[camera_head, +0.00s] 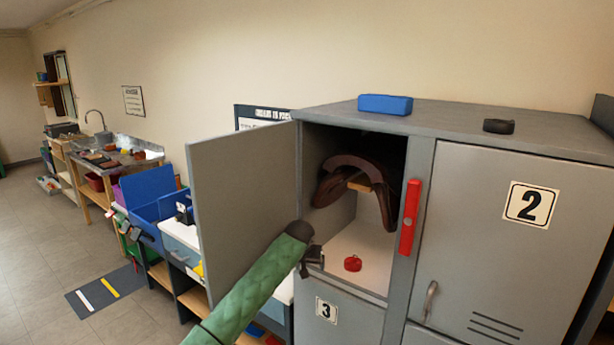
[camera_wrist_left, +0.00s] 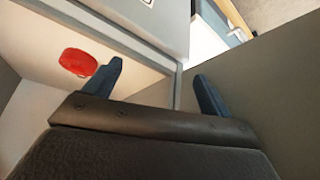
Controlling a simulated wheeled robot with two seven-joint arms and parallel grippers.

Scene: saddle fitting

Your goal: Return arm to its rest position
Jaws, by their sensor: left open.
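My left arm, in a green quilted sleeve, reaches in from the bottom of the head view. Its gripper (camera_head: 311,262) is at the front edge of the open locker compartment (camera_head: 345,241). In the left wrist view the two dark fingers (camera_wrist_left: 158,85) are spread apart with nothing between them. A brown saddle (camera_head: 385,197) hangs inside the compartment, apart from the gripper. A red round object (camera_head: 352,264) lies on the compartment floor, just beyond the gripper; it also shows left of the fingers in the left wrist view (camera_wrist_left: 78,62). My right gripper is not in view.
The open locker door (camera_head: 243,200) stands close to the left of my arm. A red bar (camera_head: 410,217) is on the post right of the opening. Door 2 (camera_head: 500,240) is shut. A blue box (camera_head: 385,104) and a black object (camera_head: 498,126) lie on top.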

